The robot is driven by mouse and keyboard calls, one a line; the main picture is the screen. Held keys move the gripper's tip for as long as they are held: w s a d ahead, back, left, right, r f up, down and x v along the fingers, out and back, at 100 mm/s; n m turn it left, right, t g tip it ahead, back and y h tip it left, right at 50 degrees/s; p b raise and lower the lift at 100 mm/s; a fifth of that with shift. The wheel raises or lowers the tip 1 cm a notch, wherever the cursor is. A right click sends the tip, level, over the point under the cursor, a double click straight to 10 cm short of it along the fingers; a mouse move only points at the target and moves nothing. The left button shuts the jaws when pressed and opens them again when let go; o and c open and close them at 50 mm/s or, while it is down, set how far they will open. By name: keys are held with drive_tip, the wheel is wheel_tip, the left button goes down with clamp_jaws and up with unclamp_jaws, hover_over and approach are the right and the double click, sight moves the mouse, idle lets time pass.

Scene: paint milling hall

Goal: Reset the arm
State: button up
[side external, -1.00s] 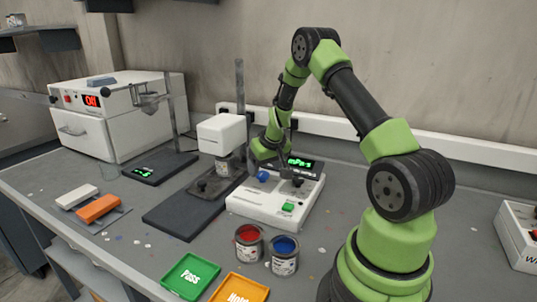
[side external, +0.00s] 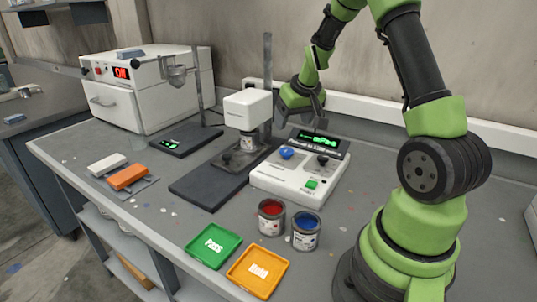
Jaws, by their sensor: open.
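My green and black arm rises at the right of the side external view, its top cut off by the frame. My gripper (side external: 318,122) is open and points down just above the back of the white instrument (side external: 300,185) with the green display. I see nothing held between the fingers. The small gap between the fingertips and the display is hard to judge from this angle.
Red (side external: 271,218) and blue (side external: 306,231) paint cans stand in front of the instrument. A green Pass tray (side external: 193,247) and an orange Hold tray (side external: 240,284) lie nearer. A mixer stand (side external: 246,106), a scale (side external: 181,141) and a white oven (side external: 130,95) stand leftward.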

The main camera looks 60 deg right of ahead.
drive_tip(key=s+a+r+n+t+y, duration=0.1)
drive_tip(key=s+a+r+t, duration=0.1)
drive_tip(key=a+r, duration=1)
drive_tip(key=s+a+r+n+t+y, duration=0.1)
drive_tip(key=s+a+r+y, duration=0.2)
drive_tip(key=s+a, duration=1)
drive_tip(key=shift+s, duration=0.35)
